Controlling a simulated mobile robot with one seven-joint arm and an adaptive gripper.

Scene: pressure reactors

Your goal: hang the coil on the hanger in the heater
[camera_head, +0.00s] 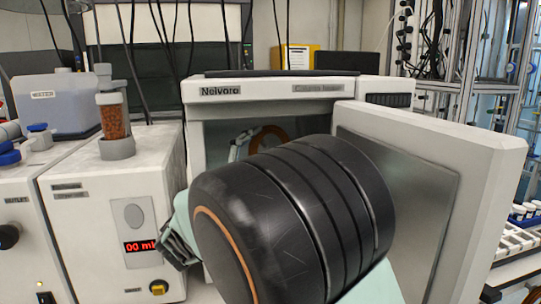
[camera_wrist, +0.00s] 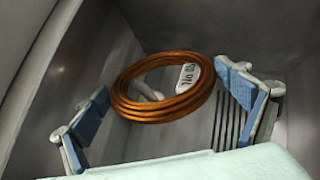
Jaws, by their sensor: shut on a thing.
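The heater (camera_head: 225,91) is a white box with its door (camera_head: 493,150) swung open to the right. The coil (camera_head: 268,135) is a copper-coloured ring of several turns inside the heater; it also shows in the wrist view (camera_wrist: 160,113), with a white tag (camera_wrist: 188,75). My gripper (camera_wrist: 163,82) is inside the chamber, with its blue-padded fingers on either side of the coil, shut on it. A short grey peg (camera_wrist: 148,88), seen through the ring, looks like the hanger. I cannot tell whether the coil rests on it. My arm hides much of the chamber in the head view.
A white instrument (camera_head: 100,205) with a red display stands left of the heater. A bluish container (camera_head: 55,105) stands at the far left.

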